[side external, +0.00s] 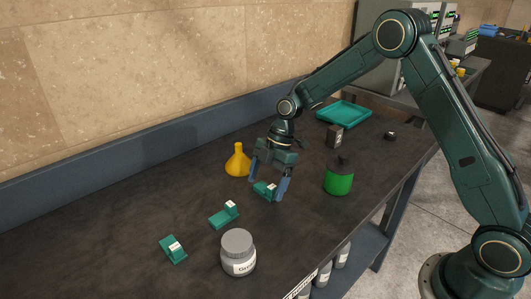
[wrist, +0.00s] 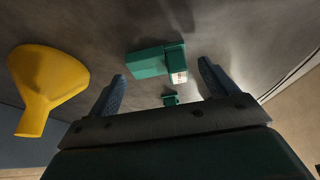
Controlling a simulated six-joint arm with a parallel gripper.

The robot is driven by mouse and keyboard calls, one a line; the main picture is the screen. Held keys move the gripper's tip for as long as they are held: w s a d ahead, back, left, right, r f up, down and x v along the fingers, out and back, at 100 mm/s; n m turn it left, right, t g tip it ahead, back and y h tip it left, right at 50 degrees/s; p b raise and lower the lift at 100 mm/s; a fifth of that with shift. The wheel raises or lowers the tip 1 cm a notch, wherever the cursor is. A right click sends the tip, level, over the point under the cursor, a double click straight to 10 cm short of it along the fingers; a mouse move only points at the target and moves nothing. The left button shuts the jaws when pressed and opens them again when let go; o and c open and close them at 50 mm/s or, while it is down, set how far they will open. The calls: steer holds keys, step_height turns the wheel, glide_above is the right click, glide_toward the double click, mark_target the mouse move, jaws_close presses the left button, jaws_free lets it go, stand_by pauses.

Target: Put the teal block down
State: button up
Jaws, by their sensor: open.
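A teal block (side external: 262,189) with a white label is between the spread fingers of my gripper (side external: 267,187) in the side view and appears to rest on the dark table. In the wrist view the same block (wrist: 149,63) lies just beyond the fingertips, with its label towards the right. My gripper (wrist: 162,73) is open, with a visible gap between the fingers and the block. Two more labelled teal blocks lie on the table, one in the middle (side external: 222,218) and one at the front left (side external: 171,250).
A yellow funnel (side external: 238,162) stands close to my gripper on the wall side. A teal tray (side external: 344,113) is at the back.

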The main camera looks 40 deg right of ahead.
steer(key=v, duration=1.1)
steer(key=shift+r, duration=0.25)
steer(key=shift+d, duration=0.15)
steer(key=s+a+r+m+t+h, duration=0.1)
steer(key=s+r+m+t+h, duration=0.15)
steer(key=s+r+m, duration=0.8)
steer(key=s+d+m+t+h, duration=0.2)
steer(key=s+m, duration=0.5)
steer(key=s, duration=1.3)
steer(key=shift+s+d+r+t, duration=0.2)
steer(key=shift+s+r+t, duration=0.15)
steer(key=shift+r+t, duration=0.15)
